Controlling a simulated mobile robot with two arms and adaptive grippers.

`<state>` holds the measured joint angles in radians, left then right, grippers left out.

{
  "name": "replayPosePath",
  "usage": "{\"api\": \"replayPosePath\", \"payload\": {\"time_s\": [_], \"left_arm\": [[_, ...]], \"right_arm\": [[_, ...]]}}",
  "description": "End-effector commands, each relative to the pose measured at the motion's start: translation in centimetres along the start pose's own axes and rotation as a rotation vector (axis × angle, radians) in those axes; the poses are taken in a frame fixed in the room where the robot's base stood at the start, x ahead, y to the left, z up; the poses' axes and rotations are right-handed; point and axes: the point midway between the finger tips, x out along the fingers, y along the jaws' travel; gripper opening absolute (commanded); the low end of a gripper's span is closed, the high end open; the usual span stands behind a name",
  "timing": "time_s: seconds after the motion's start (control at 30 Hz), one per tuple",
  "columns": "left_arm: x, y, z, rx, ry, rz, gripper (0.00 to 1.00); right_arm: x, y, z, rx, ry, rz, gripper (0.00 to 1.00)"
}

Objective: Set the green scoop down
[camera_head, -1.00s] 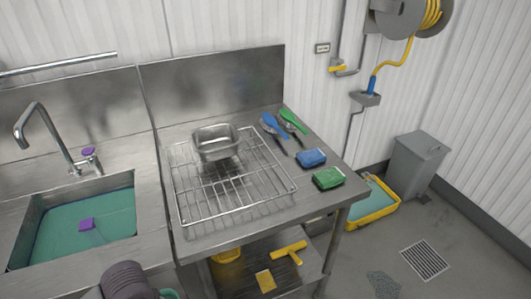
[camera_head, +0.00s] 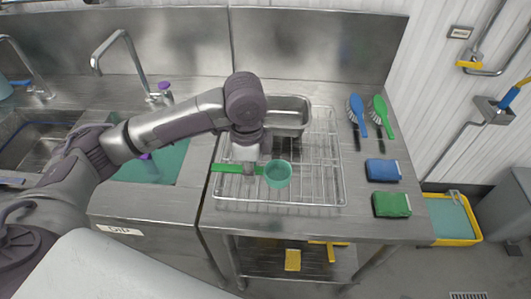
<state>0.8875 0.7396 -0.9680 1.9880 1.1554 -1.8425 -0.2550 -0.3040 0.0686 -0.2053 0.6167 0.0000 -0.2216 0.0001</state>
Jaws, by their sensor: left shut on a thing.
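The green scoop (camera_head: 278,174) has a round cup and a flat green handle pointing left. It is over the front left part of the wire rack (camera_head: 318,203). My left gripper (camera_head: 246,167) is above the rack and shut on the scoop's handle near the cup. The arm partly covers the handle and the fingertips. I cannot tell whether the scoop touches the rack. My right gripper is not in view.
A steel pan (camera_head: 291,113) stands at the rack's back. A blue brush (camera_head: 357,108), a green brush (camera_head: 382,115), a blue sponge (camera_head: 383,170) and a green sponge (camera_head: 391,204) lie to the right. A sink with green water (camera_head: 170,165) is left. The rack's right front is clear.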

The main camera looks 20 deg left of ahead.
Motion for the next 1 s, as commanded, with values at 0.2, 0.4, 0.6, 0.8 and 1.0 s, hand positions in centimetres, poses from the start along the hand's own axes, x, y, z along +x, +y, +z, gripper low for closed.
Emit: {"api": "replayPosePath", "payload": {"time_s": [0.2, 0.4, 0.6, 0.8, 1.0], "left_arm": [[2.8, -5.0, -0.4, -0.006, 0.000, 0.002, 0.00], [4.5, -7.6, -0.6, -0.003, 0.000, 0.000, 0.00], [6.1, -7.9, -0.6, -0.002, -0.002, 0.001, 0.00], [8.5, -7.9, -0.6, -0.003, -0.001, -0.001, 0.00], [8.8, -7.9, -0.6, -0.002, 0.000, -0.003, 0.00]], "right_arm": [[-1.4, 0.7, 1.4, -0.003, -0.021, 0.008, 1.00], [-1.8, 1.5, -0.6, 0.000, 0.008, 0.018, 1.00], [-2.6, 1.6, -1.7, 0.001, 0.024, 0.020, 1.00], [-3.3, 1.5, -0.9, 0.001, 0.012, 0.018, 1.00], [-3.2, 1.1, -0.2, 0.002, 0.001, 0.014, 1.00]]}}
